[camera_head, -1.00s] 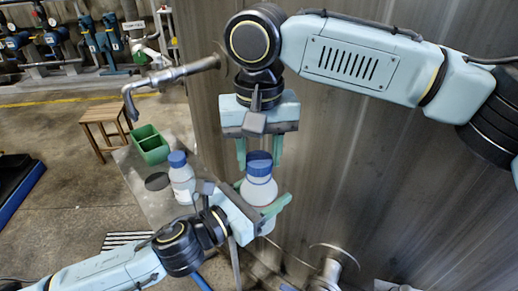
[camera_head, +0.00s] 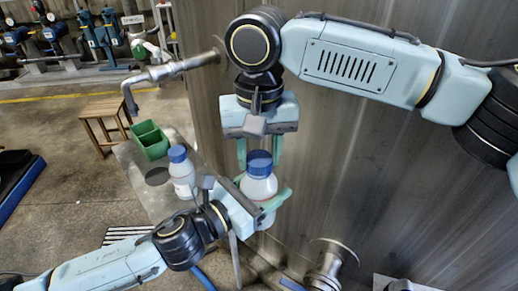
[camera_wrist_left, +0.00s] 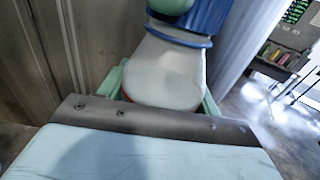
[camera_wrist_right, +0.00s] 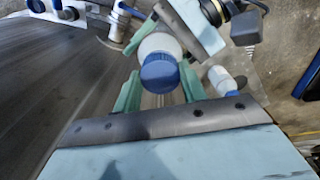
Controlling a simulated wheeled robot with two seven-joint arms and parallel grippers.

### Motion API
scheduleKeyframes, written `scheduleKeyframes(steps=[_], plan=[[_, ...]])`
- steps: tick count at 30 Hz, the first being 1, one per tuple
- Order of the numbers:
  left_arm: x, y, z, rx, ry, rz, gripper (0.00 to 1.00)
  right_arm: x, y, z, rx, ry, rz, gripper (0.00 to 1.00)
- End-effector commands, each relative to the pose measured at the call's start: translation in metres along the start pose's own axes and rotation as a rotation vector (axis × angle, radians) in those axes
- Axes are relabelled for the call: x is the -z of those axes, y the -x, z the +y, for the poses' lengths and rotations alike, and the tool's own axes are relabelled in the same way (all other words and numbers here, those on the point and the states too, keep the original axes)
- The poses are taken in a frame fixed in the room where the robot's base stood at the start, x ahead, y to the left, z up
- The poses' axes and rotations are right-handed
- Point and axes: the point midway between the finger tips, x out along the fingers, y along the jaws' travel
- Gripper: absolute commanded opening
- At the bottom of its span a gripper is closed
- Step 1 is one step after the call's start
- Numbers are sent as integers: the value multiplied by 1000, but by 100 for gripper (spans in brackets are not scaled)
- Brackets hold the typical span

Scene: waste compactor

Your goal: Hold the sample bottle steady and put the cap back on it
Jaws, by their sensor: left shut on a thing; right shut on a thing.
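The sample bottle (camera_head: 256,187) is white and upright, held off the table by my left gripper (camera_head: 264,206), whose green fingers are shut around its body. It also shows in the left wrist view (camera_wrist_left: 166,70). The blue cap (camera_head: 259,162) sits at the bottle's mouth, in line with it. My right gripper (camera_head: 259,152) comes down from above, its green fingers on either side of the cap and shut on it. The cap also shows between these fingers in the right wrist view (camera_wrist_right: 160,73). I cannot tell whether the cap is threaded tight.
A second white bottle with a blue cap (camera_head: 181,172) stands on a small metal table (camera_head: 150,195), with a green divided bin (camera_head: 150,141) and a dark disc (camera_head: 157,177). A bent pipe (camera_head: 170,72) juts from the metal wall (camera_head: 400,180) close behind my arms. A flanged pipe (camera_head: 332,254) is below.

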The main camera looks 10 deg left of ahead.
Motion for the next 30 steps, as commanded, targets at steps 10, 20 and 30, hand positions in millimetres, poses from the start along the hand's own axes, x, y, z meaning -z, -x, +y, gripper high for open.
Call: scheduleKeyframes(steps=[10, 20, 30], plan=[[-1, 0, 0, 0, -1, -2, 0, 0, 0, -1, 2, -476, -2, 21], [-1, 0, 0, 0, -1, -2, 0, 1, 0, -2, 1, -1126, -2, 21], [0, 0, 0, 0, -1, -1, 0, 2, 0, -2, 0, -1700, -1, 21]])
